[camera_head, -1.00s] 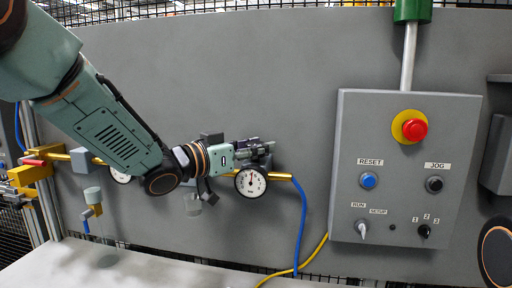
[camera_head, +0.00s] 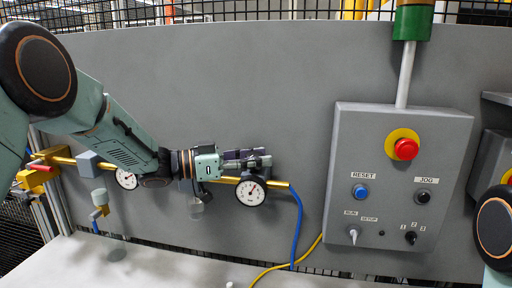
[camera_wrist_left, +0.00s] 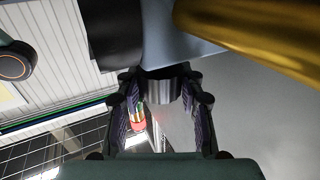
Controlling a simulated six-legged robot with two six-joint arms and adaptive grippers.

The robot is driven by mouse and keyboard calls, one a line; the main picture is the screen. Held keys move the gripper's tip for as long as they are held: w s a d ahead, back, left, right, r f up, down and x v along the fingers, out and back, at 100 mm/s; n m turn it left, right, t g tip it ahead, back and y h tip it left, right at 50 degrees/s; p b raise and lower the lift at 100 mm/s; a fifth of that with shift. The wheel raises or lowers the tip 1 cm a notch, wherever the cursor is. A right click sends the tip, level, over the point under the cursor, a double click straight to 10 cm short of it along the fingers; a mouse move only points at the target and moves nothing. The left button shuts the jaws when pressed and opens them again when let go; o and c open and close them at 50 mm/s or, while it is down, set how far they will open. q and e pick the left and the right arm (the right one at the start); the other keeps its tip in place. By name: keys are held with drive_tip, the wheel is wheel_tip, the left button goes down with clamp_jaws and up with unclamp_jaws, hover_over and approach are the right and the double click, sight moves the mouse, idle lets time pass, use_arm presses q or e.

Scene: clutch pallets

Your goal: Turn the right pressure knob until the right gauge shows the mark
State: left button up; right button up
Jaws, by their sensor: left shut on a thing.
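My left gripper (camera_head: 247,158) is just above the right gauge (camera_head: 250,192), in front of the grey panel. In the left wrist view a dark ridged knob (camera_wrist_left: 164,88) sits between the fingertips of this gripper (camera_wrist_left: 162,98), which is shut on it. The right gauge has a white round face with a dark needle pointing up and to the right; its mark is too small to read clearly. In the head view the gripper and wrist hide the knob. My right gripper is not in view.
A control box (camera_head: 395,185) with a red button (camera_head: 405,149) stands to the right.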

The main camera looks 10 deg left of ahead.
use_arm(q)
drive_tip(key=shift+r+g, duration=0.2)
drive_tip(key=shift+g, duration=0.1)
drive_tip(key=shift+a, duration=0.1)
drive_tip(key=o, duration=1.2)
drive_tip(key=shift+s+a, duration=0.1)
drive_tip(key=shift+f, duration=0.1)
drive_tip(key=v, duration=1.1)
drive_tip(key=shift+s+a, duration=0.2)
drive_tip(key=shift+a, duration=0.2)
